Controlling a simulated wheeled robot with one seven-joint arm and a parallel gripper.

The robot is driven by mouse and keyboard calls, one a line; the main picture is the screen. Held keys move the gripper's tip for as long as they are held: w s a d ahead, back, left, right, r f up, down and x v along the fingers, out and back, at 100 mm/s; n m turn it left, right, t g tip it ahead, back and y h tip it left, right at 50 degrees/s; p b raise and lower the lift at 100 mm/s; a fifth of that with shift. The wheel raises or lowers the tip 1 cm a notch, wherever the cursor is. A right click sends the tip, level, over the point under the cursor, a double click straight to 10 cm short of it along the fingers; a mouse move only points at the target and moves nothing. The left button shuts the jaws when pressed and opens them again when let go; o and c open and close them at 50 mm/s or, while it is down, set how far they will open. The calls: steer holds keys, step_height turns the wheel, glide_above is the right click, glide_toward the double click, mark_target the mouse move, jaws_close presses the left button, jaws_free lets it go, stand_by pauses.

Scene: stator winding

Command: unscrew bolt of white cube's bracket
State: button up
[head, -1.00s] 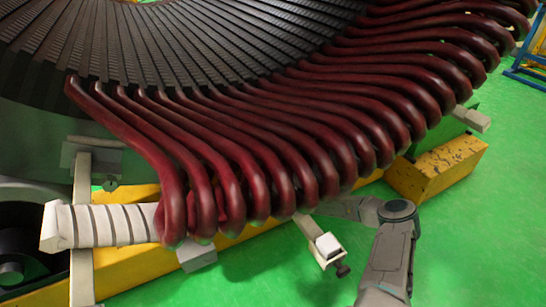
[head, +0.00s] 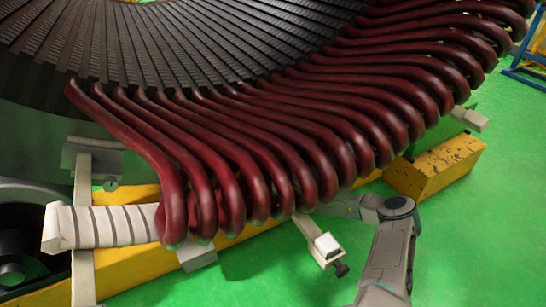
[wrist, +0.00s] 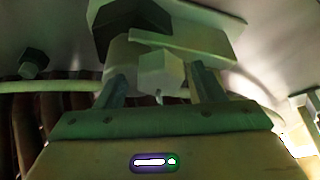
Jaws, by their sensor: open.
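In the head view a bracket (head: 310,228) sticks out below the red coils with a white cube (head: 327,245) on it. A dark bolt (head: 342,270) sits at the bracket's lower end. My gripper is hidden behind the coils in the head view. In the wrist view my gripper (wrist: 160,88) is open, its two fingers apart. A pale faceted block (wrist: 160,72), which may be a bolt head or the cube, shows between the fingertips; contact cannot be told. A dark hexagonal piece (wrist: 135,30) is just beyond, on a pale bracket-like part.
Red coils (head: 250,150) crowd the space above my arm. Another bracket (head: 92,158) stands at the left, and one (head: 470,118) at the right. A yellow beam (head: 440,168) lies below the coils. Green floor (head: 480,240) is free at the right.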

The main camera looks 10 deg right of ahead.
steer(key=p+v, duration=0.4)
steer(key=v, duration=0.9)
steer(key=shift+s, duration=0.2)
steer(key=shift+d+f, duration=0.1)
steer(key=shift+d, duration=0.05)
